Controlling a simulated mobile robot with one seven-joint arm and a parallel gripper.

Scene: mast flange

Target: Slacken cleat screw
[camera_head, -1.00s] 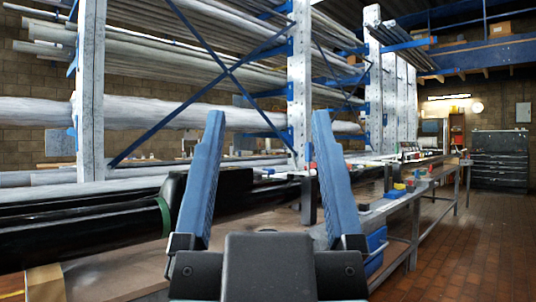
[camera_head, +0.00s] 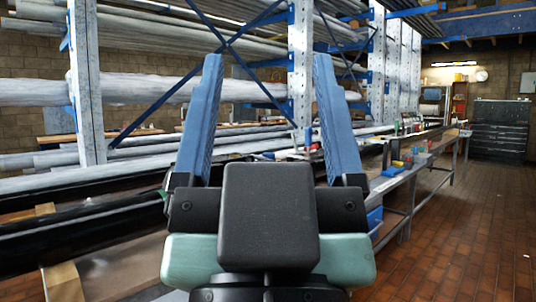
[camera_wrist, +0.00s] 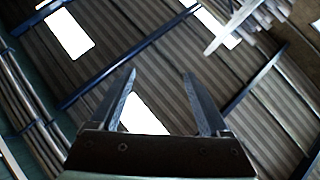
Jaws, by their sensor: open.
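My gripper (camera_head: 265,75) stands upright in the middle of the head view, its two blue fingers spread apart with nothing between them. In the wrist view my gripper (camera_wrist: 158,80) is also open and empty, pointing up at the roof. I cannot make out a cleat or its screw in either view. Small items on the bench behind the fingers are too small to identify, and my gripper hides part of the bench.
A long workbench (camera_head: 392,186) with small coloured items runs back on the right, a blue bin (camera_head: 374,218) beneath it. Dark long tubes (camera_head: 60,228) lie at the left. A rack (camera_head: 86,90) of long poles stands behind. The brick floor (camera_head: 450,240) at right is clear.

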